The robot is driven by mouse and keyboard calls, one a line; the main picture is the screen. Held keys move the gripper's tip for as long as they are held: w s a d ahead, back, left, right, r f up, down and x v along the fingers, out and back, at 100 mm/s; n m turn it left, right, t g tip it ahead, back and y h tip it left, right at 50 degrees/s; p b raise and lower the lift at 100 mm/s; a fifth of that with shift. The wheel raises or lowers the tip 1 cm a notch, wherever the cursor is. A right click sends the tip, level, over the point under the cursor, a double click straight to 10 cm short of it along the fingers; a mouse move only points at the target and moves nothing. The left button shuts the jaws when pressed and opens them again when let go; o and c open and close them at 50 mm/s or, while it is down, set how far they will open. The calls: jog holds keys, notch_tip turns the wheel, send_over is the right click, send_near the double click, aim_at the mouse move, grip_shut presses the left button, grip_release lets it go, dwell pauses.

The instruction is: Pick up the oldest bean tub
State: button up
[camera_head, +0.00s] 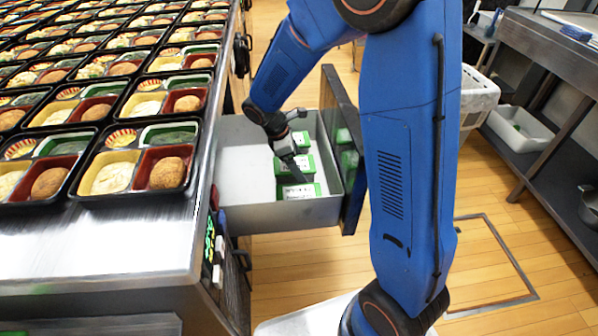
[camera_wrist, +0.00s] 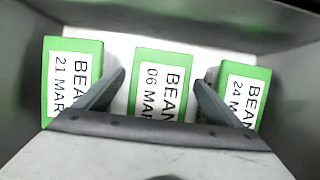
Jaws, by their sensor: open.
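Three green bean tubs with white labels lie in a row in an open drawer. In the wrist view the left tub (camera_wrist: 72,80) reads "BEAN 21 MAR", the middle tub (camera_wrist: 160,85) "BEAN 06 MAR" and the right tub (camera_wrist: 243,92) "BEAN 24 MAR". The 06 MAR tub bears the earliest date of the three. My gripper (camera_wrist: 160,78) is open and empty, its fingers to either side of the middle tub in the picture. I cannot tell its height over the tub. In the head view my gripper (camera_head: 294,168) is over the drawer and partly covers the tubs.
The grey drawer (camera_head: 240,165) sticks out from under a metal counter (camera_head: 110,240), its dark front panel (camera_head: 345,130) at the right. Bento trays (camera_head: 128,140) fill the counter. A shelf with a white bin (camera_head: 520,128) stands at far right.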

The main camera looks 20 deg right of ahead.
jog(key=shift+f, duration=0.25)
dwell(0.6)
jog(key=c, duration=1.4)
